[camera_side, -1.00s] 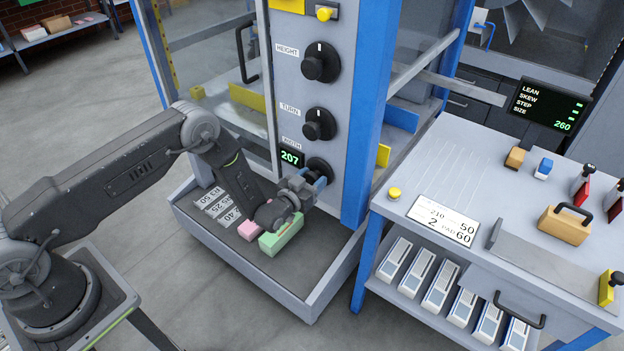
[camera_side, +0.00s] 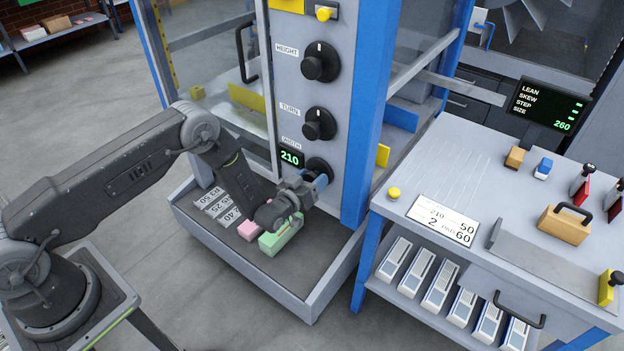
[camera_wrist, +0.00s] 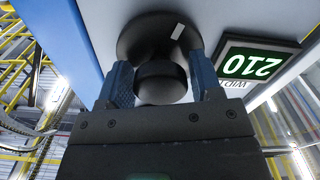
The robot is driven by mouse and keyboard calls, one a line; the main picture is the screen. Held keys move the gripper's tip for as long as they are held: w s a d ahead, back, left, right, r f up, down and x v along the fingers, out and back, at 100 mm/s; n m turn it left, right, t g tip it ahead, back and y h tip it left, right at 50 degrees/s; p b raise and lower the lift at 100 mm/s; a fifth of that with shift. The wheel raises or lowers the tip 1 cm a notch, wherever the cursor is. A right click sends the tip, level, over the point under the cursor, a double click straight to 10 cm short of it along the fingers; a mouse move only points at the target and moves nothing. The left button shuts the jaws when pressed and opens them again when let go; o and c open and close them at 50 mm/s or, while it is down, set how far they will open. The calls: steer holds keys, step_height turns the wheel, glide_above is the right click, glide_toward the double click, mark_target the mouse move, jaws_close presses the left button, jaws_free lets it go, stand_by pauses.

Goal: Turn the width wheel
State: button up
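The width wheel (camera_side: 317,164) is a black round knob, the lowest of three on the grey panel. My gripper (camera_side: 321,181) is at it and hides much of it in the side view. In the wrist view, the blue fingers of my gripper (camera_wrist: 162,84) are closed against both sides of the wheel's black grip (camera_wrist: 160,76). The wheel's white mark points up and to the right there. The width display (camera_side: 290,158) beside the wheel reads 210 in green. It also shows upside down in the wrist view (camera_wrist: 258,65).
The turn knob (camera_side: 319,124) and height knob (camera_side: 320,62) sit above. Pink (camera_side: 249,229) and green blocks (camera_side: 281,236) lie on the tray below my wrist. A card (camera_side: 443,220) on the right bench (camera_side: 440,165) shows 210, 50, 2 and 60.

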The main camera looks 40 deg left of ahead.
steer(key=shift+o, duration=1.3)
steer(key=s, duration=1.3)
steer(key=shift+s, duration=0.4)
